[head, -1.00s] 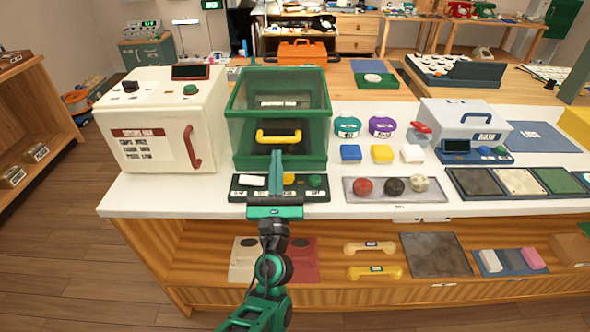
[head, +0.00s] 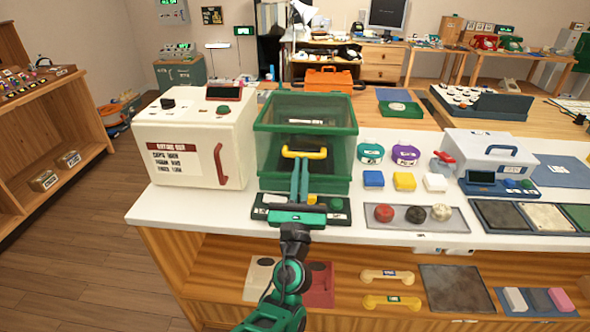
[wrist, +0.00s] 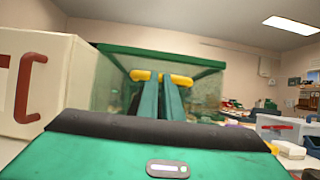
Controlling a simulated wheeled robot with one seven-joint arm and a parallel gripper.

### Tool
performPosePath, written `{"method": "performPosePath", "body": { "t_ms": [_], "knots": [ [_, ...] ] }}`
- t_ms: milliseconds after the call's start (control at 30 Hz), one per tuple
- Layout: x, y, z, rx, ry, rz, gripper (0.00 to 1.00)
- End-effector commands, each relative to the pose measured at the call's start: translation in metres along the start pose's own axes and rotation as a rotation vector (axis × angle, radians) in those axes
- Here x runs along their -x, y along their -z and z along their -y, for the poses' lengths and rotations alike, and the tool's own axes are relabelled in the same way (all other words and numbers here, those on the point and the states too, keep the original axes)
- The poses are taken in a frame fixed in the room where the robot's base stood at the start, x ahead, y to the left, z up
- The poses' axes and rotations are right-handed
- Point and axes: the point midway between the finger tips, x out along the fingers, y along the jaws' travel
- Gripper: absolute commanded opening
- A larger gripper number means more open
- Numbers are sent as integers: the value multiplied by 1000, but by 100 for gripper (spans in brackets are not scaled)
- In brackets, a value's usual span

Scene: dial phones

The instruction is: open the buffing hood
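The buffing hood appears to be the green-framed, see-through box (head: 270,148) on the white counter. Its front looks closed, with a yellow bar handle (head: 318,153) lying across it. My gripper (head: 302,160) reaches up in front of the hood with its fingertips at the handle. In the wrist view the hood's green frame (wrist: 205,63) fills the middle. The yellow handle (wrist: 182,80) shows on both sides of my fingertips (wrist: 160,82). The fingers are close together, side by side. I cannot tell whether they touch or hold the handle.
A cream box with a red handle (head: 195,145) stands close left of the hood. A dark button panel (head: 262,212) lies in front of it, under my gripper. Teal (head: 370,153) and purple (head: 405,155) containers and coloured blocks stand to the right.

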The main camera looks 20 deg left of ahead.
Motion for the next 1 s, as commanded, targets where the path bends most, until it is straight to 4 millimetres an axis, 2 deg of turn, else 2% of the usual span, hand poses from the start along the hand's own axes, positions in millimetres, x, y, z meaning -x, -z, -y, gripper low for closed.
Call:
{"method": "performPosePath", "body": {
  "t_ms": [33,600,1000],
  "knots": [
    [-4,3,6,3,13,-5,0],
    [-7,1,6,-1,12,-22,0],
    [-13,-9,7,-3,13,-55,0]
  ]
}}
